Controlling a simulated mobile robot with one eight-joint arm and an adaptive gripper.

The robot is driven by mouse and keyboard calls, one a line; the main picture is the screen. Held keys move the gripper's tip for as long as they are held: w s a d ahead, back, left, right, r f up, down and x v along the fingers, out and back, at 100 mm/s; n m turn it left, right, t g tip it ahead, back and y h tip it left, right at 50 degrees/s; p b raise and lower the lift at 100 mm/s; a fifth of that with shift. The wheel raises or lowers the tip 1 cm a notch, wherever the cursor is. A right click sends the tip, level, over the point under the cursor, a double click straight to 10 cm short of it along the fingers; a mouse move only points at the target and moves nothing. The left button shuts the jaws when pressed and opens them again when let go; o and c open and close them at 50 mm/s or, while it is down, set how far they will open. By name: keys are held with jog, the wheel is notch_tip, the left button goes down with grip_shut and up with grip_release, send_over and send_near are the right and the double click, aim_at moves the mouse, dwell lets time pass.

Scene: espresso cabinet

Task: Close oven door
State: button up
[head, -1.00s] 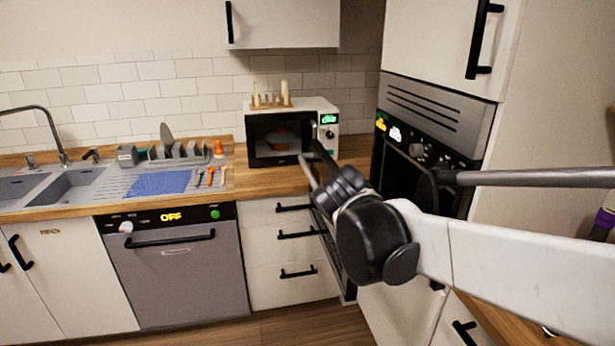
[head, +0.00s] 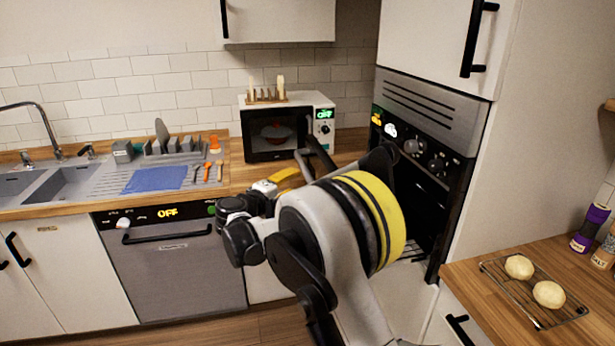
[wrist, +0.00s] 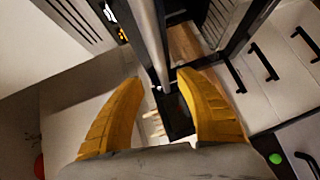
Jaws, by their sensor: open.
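The oven (head: 425,130) is built into the tall cabinet on the right, below a grey vent panel. Its dark opening (head: 432,205) shows in the head view, so the door stands open. My arm hides most of the door; a dark bar-like part (head: 318,152) shows beside the microwave. My gripper (head: 285,178) is in front of the counter, left of the oven opening. In the wrist view its yellow fingers (wrist: 157,88) are spread apart. A long grey bar (wrist: 150,40), apparently the door handle, runs down toward the gap between them. I cannot tell whether they touch it.
The microwave (head: 285,130) stands on the counter behind my gripper. White drawers (wrist: 265,60) with black handles are close by in the wrist view. A cooling rack (head: 535,300) with two buns rests on the right counter (head: 470,275).

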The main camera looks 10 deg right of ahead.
jog(key=b+x, duration=0.2)
jog(key=x, duration=0.7)
jog(key=shift+s, duration=0.1)
grip_shut()
